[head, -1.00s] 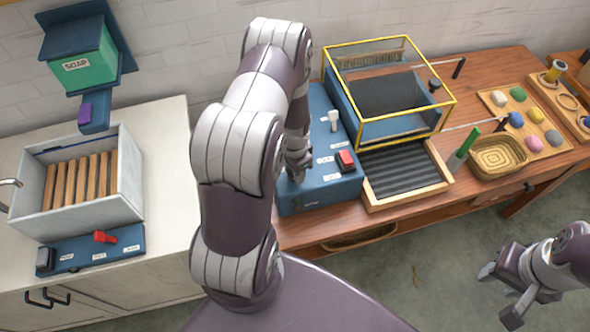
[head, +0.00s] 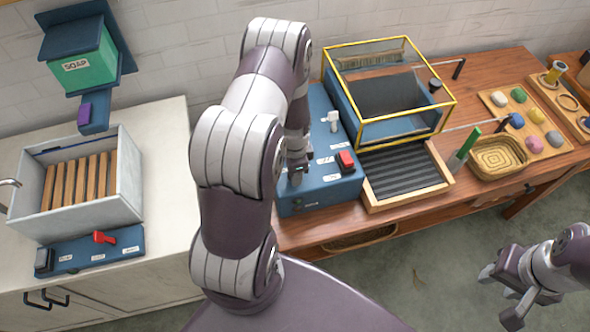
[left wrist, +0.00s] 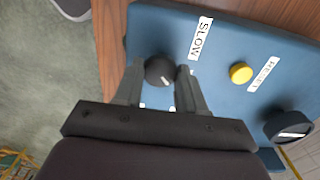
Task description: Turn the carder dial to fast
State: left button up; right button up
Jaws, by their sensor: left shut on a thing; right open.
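The carder's blue control panel (head: 322,196) lies below my left arm in the head view, and it fills much of the left wrist view (left wrist: 150,28). A round dark dial (left wrist: 160,70) with a small white mark sits between the fingers of my left gripper (left wrist: 160,84), which is shut on it. A label reading SLOW (left wrist: 201,38) lies beside the dial. In the head view my left gripper (head: 297,178) is at the panel's left part, and my arm hides the dial there. My right gripper (head: 498,296) is open and empty over the floor at the right.
A red switch (head: 346,161) and a white lever (head: 333,121) stand on the panel near my left gripper. A yellow button (left wrist: 240,72) and another dark knob (left wrist: 288,126) are close by. The yellow-framed carder box (head: 447,112) stands behind. A basket (head: 497,158) is right.

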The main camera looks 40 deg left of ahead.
pick_arm(q)
jog(key=shift+w+a+r, duration=0.1)
jog(key=o, duration=1.1)
jog(key=shift+c, duration=0.2)
jog(key=shift+s, duration=0.2)
jog(key=shift+w+r, duration=0.1)
jog(key=shift+r, duration=0.1)
notch_tip(320, 180, up, 12)
jog(key=b, duration=0.2)
jog(key=shift+r, duration=0.15)
